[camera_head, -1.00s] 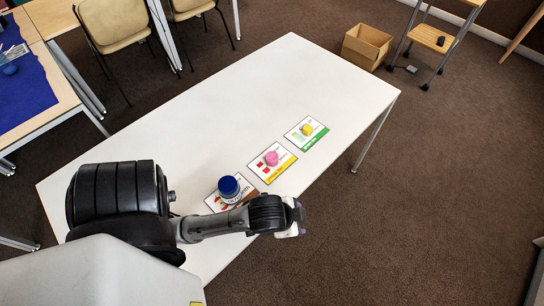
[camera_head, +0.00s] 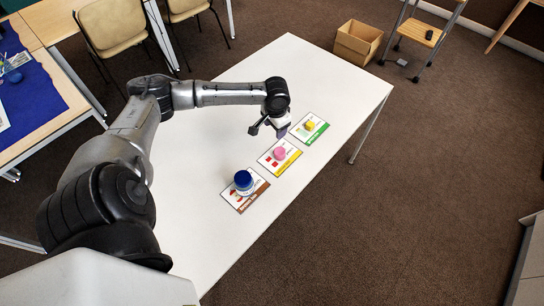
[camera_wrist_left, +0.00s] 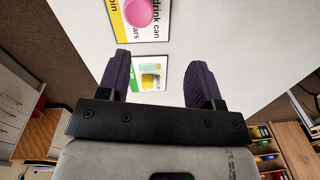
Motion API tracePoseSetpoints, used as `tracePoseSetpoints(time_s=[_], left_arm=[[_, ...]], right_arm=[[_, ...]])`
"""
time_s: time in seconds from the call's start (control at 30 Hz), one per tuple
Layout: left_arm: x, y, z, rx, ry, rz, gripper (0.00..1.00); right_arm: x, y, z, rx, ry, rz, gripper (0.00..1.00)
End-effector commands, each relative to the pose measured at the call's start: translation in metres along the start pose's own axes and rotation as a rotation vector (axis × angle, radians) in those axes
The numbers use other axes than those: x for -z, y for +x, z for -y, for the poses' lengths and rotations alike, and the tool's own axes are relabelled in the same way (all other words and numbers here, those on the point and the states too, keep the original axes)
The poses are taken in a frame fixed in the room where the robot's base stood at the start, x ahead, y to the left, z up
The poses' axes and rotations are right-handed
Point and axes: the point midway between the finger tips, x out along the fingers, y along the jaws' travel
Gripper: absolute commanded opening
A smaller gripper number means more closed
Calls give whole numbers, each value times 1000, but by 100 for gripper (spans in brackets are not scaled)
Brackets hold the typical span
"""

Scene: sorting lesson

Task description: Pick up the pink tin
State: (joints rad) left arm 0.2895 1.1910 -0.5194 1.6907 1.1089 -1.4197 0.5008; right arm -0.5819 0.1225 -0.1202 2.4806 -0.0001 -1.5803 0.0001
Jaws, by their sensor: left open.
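The pink tin (camera_head: 279,153) stands on a yellow-edged card (camera_head: 292,155) in the middle of a row of three cards on the white table. In the left wrist view the pink tin (camera_wrist_left: 138,12) shows at the top edge, partly cut off, beyond the fingertips. My left gripper (camera_head: 268,130) is above the table, just behind and left of the pink tin, apart from it. In the left wrist view its two fingers (camera_wrist_left: 157,75) are spread with nothing between them touching. My right gripper is in neither view.
The rest of the white table (camera_head: 215,225) is mostly clear. A cardboard box (camera_head: 358,43) sits on the floor beyond.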

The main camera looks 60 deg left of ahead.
Motion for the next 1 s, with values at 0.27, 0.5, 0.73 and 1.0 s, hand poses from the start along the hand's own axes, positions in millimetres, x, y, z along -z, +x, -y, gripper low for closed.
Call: tracePoseSetpoints(time_s=[0.27, 0.5, 0.73, 1.0], left_arm=[[-1, 0, -18, -120, -309, 32, 60], [-2, 32, -22, -119, -347, 37, 60], [-2, 68, -26, -119, -345, 35, 60], [-2, 85, -28, -118, -343, 34, 60]], right_arm=[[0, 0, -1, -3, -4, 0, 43], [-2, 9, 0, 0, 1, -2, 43], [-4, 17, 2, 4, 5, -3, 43], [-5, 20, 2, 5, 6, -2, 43]])
